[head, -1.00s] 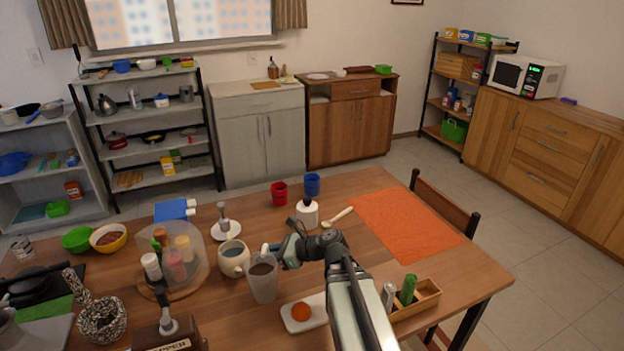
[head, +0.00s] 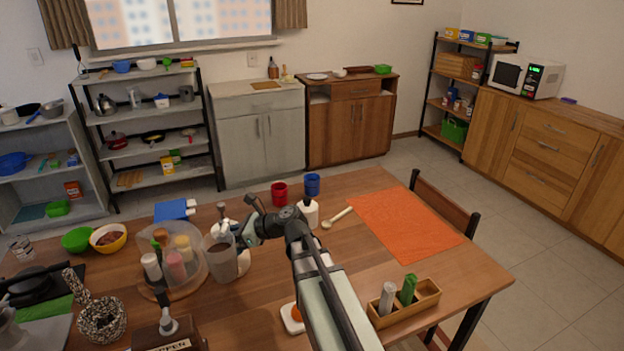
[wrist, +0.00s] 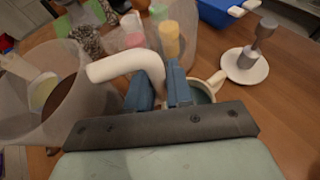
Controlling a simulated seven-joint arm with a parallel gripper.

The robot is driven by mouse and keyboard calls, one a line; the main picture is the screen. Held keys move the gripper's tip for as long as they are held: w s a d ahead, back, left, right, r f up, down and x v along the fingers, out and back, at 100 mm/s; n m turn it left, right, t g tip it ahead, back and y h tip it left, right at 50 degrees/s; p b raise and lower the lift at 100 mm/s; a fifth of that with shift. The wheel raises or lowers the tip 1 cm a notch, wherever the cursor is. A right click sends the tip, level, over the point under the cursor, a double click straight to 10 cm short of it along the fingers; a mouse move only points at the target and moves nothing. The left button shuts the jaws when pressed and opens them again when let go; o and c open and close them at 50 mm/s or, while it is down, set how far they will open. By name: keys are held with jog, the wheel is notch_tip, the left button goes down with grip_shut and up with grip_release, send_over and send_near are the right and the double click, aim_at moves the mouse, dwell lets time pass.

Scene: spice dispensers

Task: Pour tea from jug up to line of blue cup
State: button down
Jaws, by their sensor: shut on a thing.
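A translucent jug (head: 221,262) with brown tea in it is left of centre in the head view. My gripper (head: 240,238) is shut on its white handle. In the wrist view the jug (wrist: 52,100) fills the left side, and its handle (wrist: 125,65) runs between my blue fingers (wrist: 162,88). The jug looks nearly upright; its height over the table is hard to tell. The blue cup (head: 312,184) is well to the right of the jug, near the table's far edge. Its line and inside are not clear.
A red cup (head: 279,193) stands left of the blue cup, with a white bottle (head: 309,214) in front. Spice jars (head: 174,262) stand close left under a clear cover. An orange mat (head: 405,225) lies right.

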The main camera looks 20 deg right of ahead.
jog(key=w+d+m+t+h, duration=0.1)
jog(key=w+d, duration=0.9)
jog(key=w, duration=0.4)
jog(key=w+d+m+t, duration=0.1)
jog(key=w+d, duration=0.9)
jog(key=w, duration=0.3)
jog(key=w+d+f+m+t+h, duration=0.1)
jog(key=w+d, duration=0.6)
jog(key=d, duration=0.5)
jog(key=w+d+m+h, duration=0.1)
jog(key=w+d, duration=0.6)
jog(key=d, duration=0.6)
jog(key=w+d+f+m+t+h, duration=0.1)
jog(key=w+d, duration=0.7)
jog(key=d, duration=0.4)
notch_tip(320, 180, down, 8)
jog(key=w+a+n+y, duration=0.1)
jog(key=w+a, duration=0.1)
jog(key=shift+a+r, duration=0.2)
jog(key=shift+a, duration=0.15)
jog(key=shift+r, duration=0.1)
jog(key=shift+s+a+r+n+t+h, duration=0.15)
jog(key=shift+s+a+r+n+t, duration=0.1)
jog(key=shift+s+a+r+n, duration=0.35)
jog(key=shift+s+a+r+n+t+h, duration=0.2)
jog(key=shift+s+r+n+t, duration=0.15)
jog(key=shift+r+n, duration=0.4)
jog(key=shift+s+a+r+n+t+h, duration=0.2)
jog(key=shift+s+a+r+n, duration=0.3)
jog(key=shift+r, duration=0.3)
